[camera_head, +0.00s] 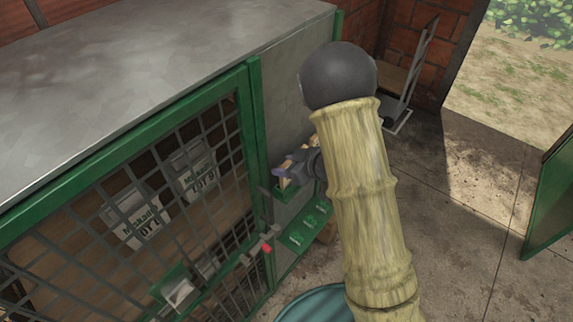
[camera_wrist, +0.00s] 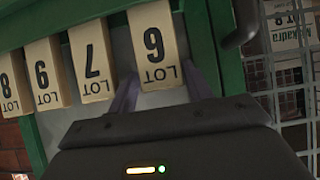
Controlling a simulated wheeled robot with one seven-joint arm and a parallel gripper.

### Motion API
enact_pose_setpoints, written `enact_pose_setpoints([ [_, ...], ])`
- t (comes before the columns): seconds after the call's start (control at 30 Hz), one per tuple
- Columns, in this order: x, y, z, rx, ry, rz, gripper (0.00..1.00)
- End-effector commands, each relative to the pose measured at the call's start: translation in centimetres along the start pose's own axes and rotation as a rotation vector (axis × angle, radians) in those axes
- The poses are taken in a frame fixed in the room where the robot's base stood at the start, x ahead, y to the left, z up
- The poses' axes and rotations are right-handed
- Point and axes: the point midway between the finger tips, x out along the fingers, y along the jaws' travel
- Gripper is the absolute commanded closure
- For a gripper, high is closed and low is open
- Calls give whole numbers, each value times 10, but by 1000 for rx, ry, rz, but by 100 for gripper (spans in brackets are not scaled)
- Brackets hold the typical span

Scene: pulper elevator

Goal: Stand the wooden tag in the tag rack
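In the wrist view my gripper (camera_wrist: 160,82) has a pale wooden tag (camera_wrist: 154,42) between its two purple-grey fingers. The tag shows LOT upside down and a numeral that looks like a 6. The fingers meet its two side edges with no clear gap; the tips are partly hidden by it. Several similar tags, (camera_wrist: 92,62) the nearest, stand in a row to its left. In the head view my gripper (camera_head: 297,168) is at the cage's right end, over the green rack (camera_head: 285,192). My arm hides part of it. I cannot tell how the tag is seated.
A green-framed mesh cage (camera_head: 250,130) with a grey top (camera_head: 140,75) stands on the left, with labelled sacks (camera_head: 136,217) inside. A green fixture (camera_head: 305,232) sits low beside the gripper. A hand truck (camera_head: 412,85) stands behind.

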Motion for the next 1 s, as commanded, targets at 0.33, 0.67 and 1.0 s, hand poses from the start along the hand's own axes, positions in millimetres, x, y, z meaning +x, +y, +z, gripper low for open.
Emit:
enact_pose_setpoints([
  [0.33, -8, 0, -4, 0, 2, 1, 50],
  [0.67, -57, 0, -3, 0, 4, 2, 50],
  [1.0, -111, 0, -3, -1, 2, 2, 50],
])
